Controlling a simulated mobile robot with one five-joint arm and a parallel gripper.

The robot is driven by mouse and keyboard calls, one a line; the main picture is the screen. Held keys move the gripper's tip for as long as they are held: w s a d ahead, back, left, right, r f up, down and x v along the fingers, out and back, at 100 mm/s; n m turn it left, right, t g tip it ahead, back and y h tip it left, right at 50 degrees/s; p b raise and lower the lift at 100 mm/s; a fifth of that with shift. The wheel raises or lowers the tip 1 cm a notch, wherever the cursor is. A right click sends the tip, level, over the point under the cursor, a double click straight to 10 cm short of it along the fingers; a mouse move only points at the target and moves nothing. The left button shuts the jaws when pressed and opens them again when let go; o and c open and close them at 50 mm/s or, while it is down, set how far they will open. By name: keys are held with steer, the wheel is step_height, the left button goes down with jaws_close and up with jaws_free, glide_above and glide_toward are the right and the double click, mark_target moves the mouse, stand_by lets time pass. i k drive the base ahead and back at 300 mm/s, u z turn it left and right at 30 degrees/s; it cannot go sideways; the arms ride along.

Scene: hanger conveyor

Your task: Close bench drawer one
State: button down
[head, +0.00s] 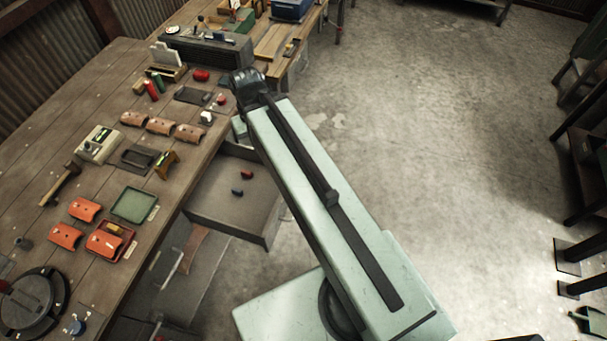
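An open drawer (205,204) sticks out from under the wooden bench, in the middle of the head view. A small red piece and a small dark blue piece lie inside it. No number shows on it, so I cannot tell from a label whether it is drawer one. My pale green arm reaches up and left past the drawer's right side, and its dark end joint is beside the bench edge. The arm covers part of the drawer's back right. My gripper's fingers do not show; they are hidden behind or below the arm.
The bench top (40,150) holds orange curved tiles (84,209), a green tray (134,205), a hammer (62,184) and a dark round turntable (30,300). Grey cabinet parts (180,290) stand below the bench, left of the drawer.

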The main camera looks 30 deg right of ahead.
mark_target(256, 218)
steer(key=z, duration=0.7)
steer(key=k, duration=1.05)
steer(key=u, duration=1.15)
steer(key=i, duration=1)
steer(key=z, duration=0.05)
